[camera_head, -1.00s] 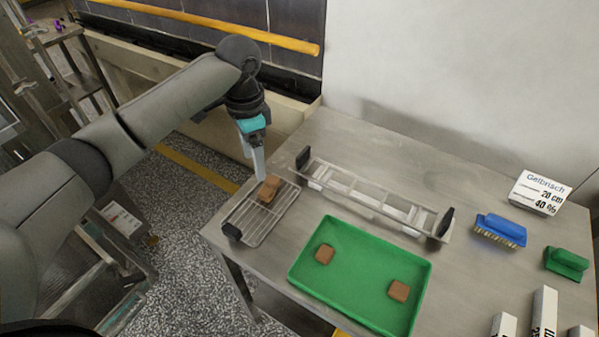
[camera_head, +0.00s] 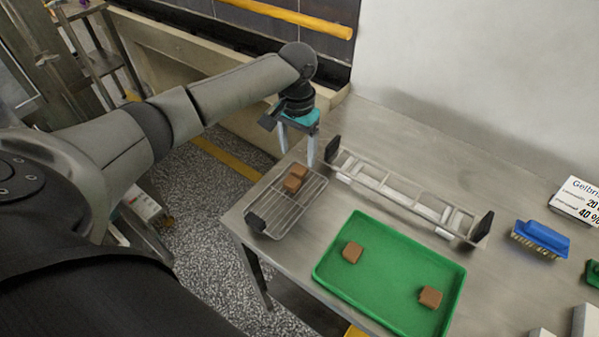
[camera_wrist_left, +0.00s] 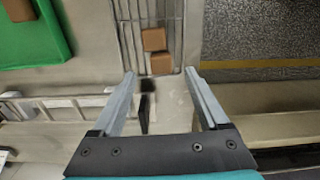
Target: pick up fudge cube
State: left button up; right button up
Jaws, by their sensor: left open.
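Two brown fudge cubes, one (camera_head: 299,171) and another (camera_head: 292,184), lie touching or nearly so on a wire rack (camera_head: 268,224) at the table's left end. They also show in the left wrist view, one (camera_wrist_left: 154,38) just beyond the other (camera_wrist_left: 161,64). Two more cubes, one (camera_head: 353,252) and another (camera_head: 431,297), lie apart on a green tray (camera_head: 385,275). My left gripper (camera_head: 297,156) is open and empty, beyond the rack's far end. In the wrist view the rack cubes lie ahead, between the lines of its fingers (camera_wrist_left: 160,74). My right gripper is not in view.
A long metal frame with black end handles (camera_head: 400,200) stands right of the rack, close to my left gripper. A blue brush (camera_head: 541,237) and a white sign (camera_head: 580,198) are at the right. The table behind the frame is clear.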

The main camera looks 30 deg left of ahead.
aim_at(297, 171)
pick_arm(q)
jog(key=shift+s+f+b, duration=0.1)
jog(key=shift+f+b, duration=0.4)
jog(key=shift+f, duration=2.65)
jog(key=shift+c, duration=0.2)
jog(key=c, duration=1)
